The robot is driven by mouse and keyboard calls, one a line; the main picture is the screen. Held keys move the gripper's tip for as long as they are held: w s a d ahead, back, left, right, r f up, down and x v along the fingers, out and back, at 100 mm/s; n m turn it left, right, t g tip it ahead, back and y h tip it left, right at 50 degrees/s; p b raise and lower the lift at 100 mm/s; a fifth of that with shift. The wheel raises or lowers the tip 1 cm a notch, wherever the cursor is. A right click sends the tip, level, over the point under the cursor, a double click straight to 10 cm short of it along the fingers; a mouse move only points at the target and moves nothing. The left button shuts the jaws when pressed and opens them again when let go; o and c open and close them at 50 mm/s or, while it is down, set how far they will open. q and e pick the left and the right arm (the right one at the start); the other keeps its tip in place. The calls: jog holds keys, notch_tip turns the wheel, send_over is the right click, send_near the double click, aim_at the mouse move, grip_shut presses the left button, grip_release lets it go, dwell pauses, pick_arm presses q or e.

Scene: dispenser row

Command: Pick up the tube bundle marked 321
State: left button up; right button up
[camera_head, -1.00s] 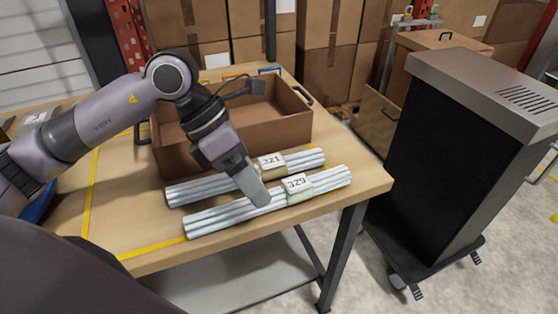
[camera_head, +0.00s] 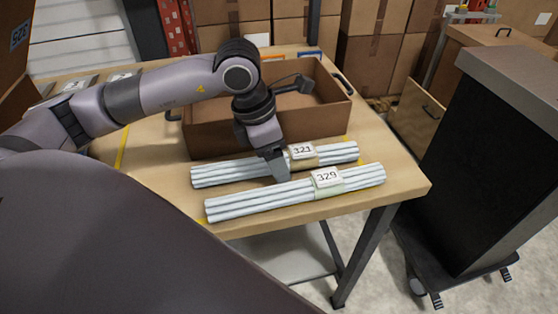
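The tube bundle marked 321 (camera_head: 220,174) lies on the wooden table (camera_head: 160,205), just in front of the brown box. A second bundle marked 329 (camera_head: 250,204) lies nearer the table's front edge, roughly parallel to it. My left gripper (camera_head: 279,177) points down at the 321 bundle, just left of its label (camera_head: 303,151). Its visible finger is in front of the bundle, between the two bundles. Whether the other finger is behind the bundle, and whether they touch it, is hidden. My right gripper is not in view.
An open brown box (camera_head: 322,122) with dark handles stands right behind the bundles. A black cabinet with a grey top (camera_head: 470,150) stands to the right of the table. Cartons (camera_head: 370,50) are stacked behind. The table's left front part is mostly clear.

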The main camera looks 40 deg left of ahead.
pick_arm(q)
jog(key=c, duration=1.2)
jog(key=shift+r, duration=0.15)
